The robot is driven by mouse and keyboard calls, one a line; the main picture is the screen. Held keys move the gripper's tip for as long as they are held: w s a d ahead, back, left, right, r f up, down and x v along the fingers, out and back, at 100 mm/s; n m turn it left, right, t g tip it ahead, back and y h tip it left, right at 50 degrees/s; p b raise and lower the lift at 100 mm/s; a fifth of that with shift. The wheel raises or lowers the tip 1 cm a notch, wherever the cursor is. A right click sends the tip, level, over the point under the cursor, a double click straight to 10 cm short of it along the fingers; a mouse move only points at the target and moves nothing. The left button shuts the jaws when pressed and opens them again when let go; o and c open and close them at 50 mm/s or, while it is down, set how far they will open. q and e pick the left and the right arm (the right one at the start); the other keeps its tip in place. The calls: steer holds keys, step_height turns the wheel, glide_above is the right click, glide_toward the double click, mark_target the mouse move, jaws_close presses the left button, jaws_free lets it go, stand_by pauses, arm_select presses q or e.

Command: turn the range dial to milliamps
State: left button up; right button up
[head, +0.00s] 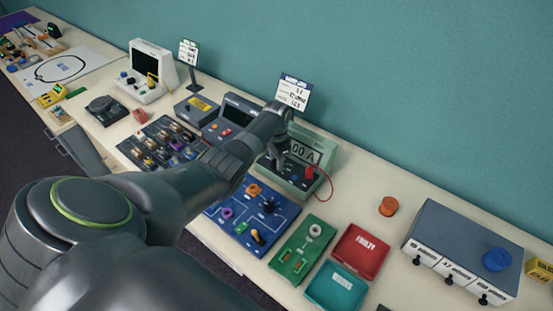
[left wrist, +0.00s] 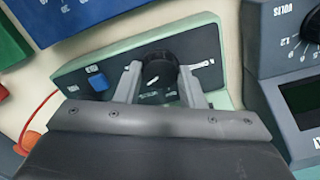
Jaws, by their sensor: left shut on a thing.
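The pale green meter (head: 322,138) stands on the table near the wall, with a large display (head: 304,151) that reads "00 A", partly covered by my arm. Its black round range dial (left wrist: 158,72) shows in the left wrist view on a dark panel. My left gripper (left wrist: 160,84) is shut on the dial, one finger on each side. A pale pointer mark shows on the dial; the small scale markings around it are too small to read. In the head view the gripper (head: 277,164) is at the meter's front and hides the dial.
A red lead (head: 330,185) loops from the meter's right side, and a blue jack (left wrist: 98,82) sits beside the dial. A grey unit with a volts dial (left wrist: 301,38) stands close by. A blue board (head: 232,232) and green board (head: 296,262) lie in front.

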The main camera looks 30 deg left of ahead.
arm_select(q)
steer(key=m, duration=0.4)
steer(key=shift+m, duration=2.1)
steer(key=o, duration=1)
steer(key=shift+r, duration=0.1)
